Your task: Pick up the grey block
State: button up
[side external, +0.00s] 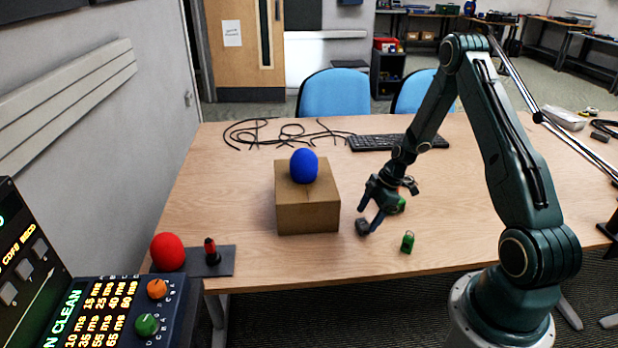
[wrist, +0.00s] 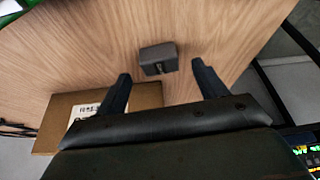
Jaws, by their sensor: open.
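The grey block (side external: 362,227) lies on the wooden table, to the right of the cardboard box. In the wrist view the grey block (wrist: 158,58) sits between and just beyond the two fingertips, with a small dark notch on its near side. My gripper (side external: 368,214) is low over the table, close to the block. In the wrist view my gripper (wrist: 160,72) is open, with one finger on each side and nothing held. Whether a finger touches the block cannot be told.
A cardboard box (side external: 308,212) with a blue ball (side external: 304,166) on top stands left of my gripper. A green block (side external: 407,242) lies to the right, and another green object (side external: 398,205) is partly behind my gripper. A keyboard (side external: 385,142) and black cables (side external: 270,133) lie farther back.

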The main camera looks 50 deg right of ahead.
aim_at(365, 222)
jog(key=shift+x, duration=1.25)
jog(key=c, duration=1.1)
jog(key=shift+r, duration=0.1)
notch_tip(365, 222, up, 20)
jog(key=shift+f, duration=0.1)
